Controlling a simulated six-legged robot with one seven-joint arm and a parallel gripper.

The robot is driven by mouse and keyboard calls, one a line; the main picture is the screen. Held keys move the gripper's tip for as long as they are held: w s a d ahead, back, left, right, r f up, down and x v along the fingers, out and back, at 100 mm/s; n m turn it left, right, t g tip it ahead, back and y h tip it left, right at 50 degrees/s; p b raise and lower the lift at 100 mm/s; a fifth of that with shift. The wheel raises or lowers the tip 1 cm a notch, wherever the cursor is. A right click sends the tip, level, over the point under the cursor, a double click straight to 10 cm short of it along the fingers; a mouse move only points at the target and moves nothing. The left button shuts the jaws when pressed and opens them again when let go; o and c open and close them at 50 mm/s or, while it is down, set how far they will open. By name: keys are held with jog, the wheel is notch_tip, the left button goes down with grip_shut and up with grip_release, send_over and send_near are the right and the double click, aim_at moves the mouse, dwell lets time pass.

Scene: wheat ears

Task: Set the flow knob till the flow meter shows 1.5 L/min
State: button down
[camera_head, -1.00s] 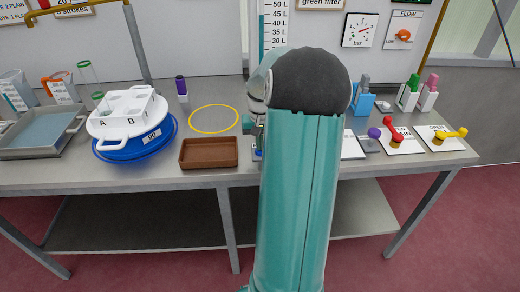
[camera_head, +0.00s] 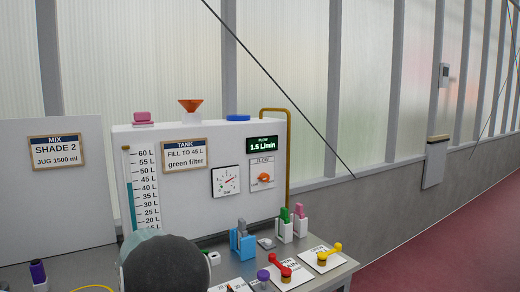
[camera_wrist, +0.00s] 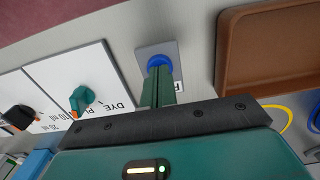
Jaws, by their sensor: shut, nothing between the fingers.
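The flow meter (camera_head: 265,144) is a dark display on the white tank panel in the head view. It reads 1.5 L/min in green. The flow knob (camera_head: 263,178) is orange and sits just below it on a white FLOW plate with a LOW mark. In the wrist view my gripper (camera_wrist: 160,76) is shut and empty. Its green fingers point at a blue round button (camera_wrist: 159,54) on a grey plate and cover part of it. I cannot tell whether they touch. My gripper is hidden in the head view.
A pressure dial (camera_head: 226,180) is left of the flow knob. Red (camera_head: 281,267) and yellow (camera_head: 329,255) levers stand at the bench front. The wrist view shows a brown tray (camera_wrist: 270,55) right and a teal dye knob (camera_wrist: 83,97) left.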

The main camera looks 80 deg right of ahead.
dwell(0.6)
jog(key=shift+r, duration=3.5)
jog(key=shift+a, duration=0.1)
jog(key=w+a+r+n+t+h, duration=0.1)
jog(key=a+r+n, duration=0.25)
jog(key=a, duration=0.85)
jog(key=w+a+r+n+t+h, duration=0.15)
jog(key=a+r, duration=0.35)
jog(key=a, duration=0.7)
jog(key=s+a+n+t+y, duration=0.1)
jog(key=s+a+n, duration=0.1)
jog(key=s+a, duration=0.3)
jog(key=s+a+n+t+y, duration=0.1)
jog(key=s+a, duration=0.4)
jog(key=a, duration=0.7)
jog(key=shift+r+n+t, duration=0.2)
jog(key=shift+n+t, duration=0.35)
jog(key=shift+n, duration=0.35)
